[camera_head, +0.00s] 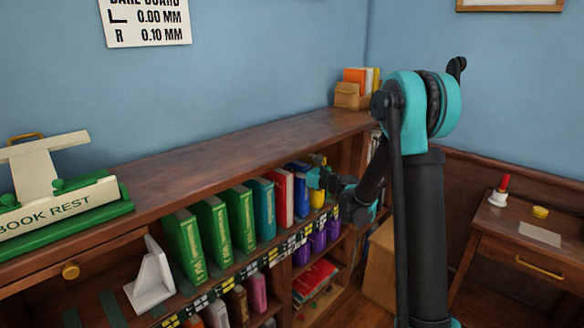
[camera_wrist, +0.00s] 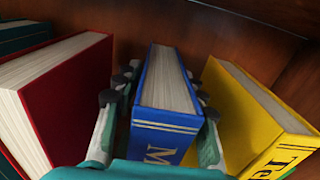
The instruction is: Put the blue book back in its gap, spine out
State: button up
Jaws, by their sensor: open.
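The blue book (camera_wrist: 160,130) stands on the upper shelf between a red book (camera_wrist: 75,100) and a yellow book (camera_wrist: 255,115). In the wrist view its spine, with gold lines and a letter "M", faces out towards me and its page tops show. In the head view the blue book (camera_head: 299,179) is partly covered by my gripper (camera_head: 318,179). My gripper is open, with one finger on each side of the blue book in the wrist view (camera_wrist: 158,97). I cannot tell whether the fingers touch it. The book's lower part is hidden.
Several green books (camera_head: 212,230) and a teal book (camera_head: 262,208) stand left of the red one. A white bookend (camera_head: 152,278) is at the left. The bookcase top (camera_head: 220,158) is above the row. Purple containers (camera_head: 318,240) stand on the shelf below.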

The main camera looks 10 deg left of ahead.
jog(key=shift+o, duration=0.6)
jog(key=shift+r, duration=0.1)
jog(key=v, duration=1.2)
jog(key=s+d+f+n+g+h, duration=0.2)
jog(key=s+f+n+h, duration=0.15)
jog(key=s+n, duration=0.35)
jog(key=s+d+f+n+g+h, duration=0.2)
jog(key=s+f+n, duration=0.3)
jog(key=s+n, duration=0.25)
jog(key=s+d+f+n+g+h, duration=0.1)
jog(key=s+d+f+n+h, duration=0.3)
jog(key=s+d, duration=0.3)
jog(key=s+d+f+n+g+h, duration=0.1)
jog(key=s+d+f+n+h, duration=0.3)
jog(key=s+d+n, duration=0.3)
jog(key=shift+s+d+g+h, duration=0.4)
jog(key=shift+s+d, duration=0.4)
jog(key=shift+s, duration=0.4)
